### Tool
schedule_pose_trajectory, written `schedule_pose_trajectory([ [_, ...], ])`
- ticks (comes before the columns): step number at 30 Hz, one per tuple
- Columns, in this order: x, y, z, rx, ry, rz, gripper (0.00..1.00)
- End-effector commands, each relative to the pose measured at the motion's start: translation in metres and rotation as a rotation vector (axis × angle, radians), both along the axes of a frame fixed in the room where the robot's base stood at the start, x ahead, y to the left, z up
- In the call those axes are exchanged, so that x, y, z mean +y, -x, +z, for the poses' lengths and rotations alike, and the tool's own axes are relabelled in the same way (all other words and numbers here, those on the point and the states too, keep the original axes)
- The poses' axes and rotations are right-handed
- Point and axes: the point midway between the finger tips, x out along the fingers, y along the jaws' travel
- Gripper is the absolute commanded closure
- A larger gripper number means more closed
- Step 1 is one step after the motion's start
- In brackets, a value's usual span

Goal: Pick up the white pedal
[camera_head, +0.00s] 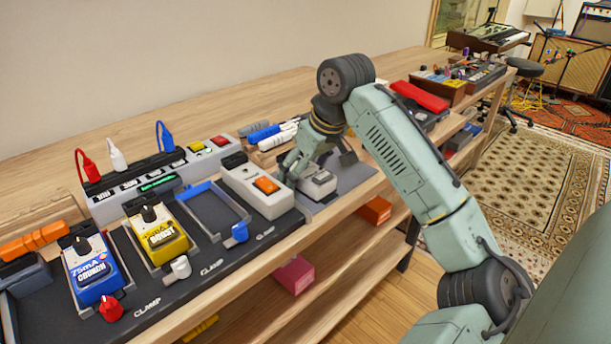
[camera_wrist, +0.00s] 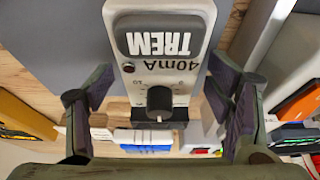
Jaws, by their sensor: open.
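The white pedal (camera_wrist: 133,83), marked TREM 40mA, has a dark footswitch pad and a black knob. In the head view the white pedal (camera_head: 319,186) lies on a grey mat at the right end of the pedal row. My gripper (camera_head: 316,168) is over it, pointing down, and hides part of it. In the wrist view my gripper (camera_wrist: 160,112) is open, with one finger on each side of the pedal's knob end. Gaps show between the fingers and the pedal, so it is not gripped.
A larger off-white pedal with an orange button (camera_head: 265,186) stands close on the left. Yellow (camera_head: 160,240) and blue (camera_head: 92,272) pedals sit farther left on the black board. Blue and white markers (camera_head: 268,133) lie behind. The grey mat (camera_head: 352,177) is bare on the right.

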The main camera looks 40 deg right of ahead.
Motion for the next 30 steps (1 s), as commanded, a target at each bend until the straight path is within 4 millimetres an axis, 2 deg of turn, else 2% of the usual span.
schedule_pose_trajectory([
  [5,0.0000,0.0000,0.0001,0.000,0.000,0.000,0.27],
  [30,0.0003,0.0000,0.0003,0.000,-0.001,0.000,0.83],
])
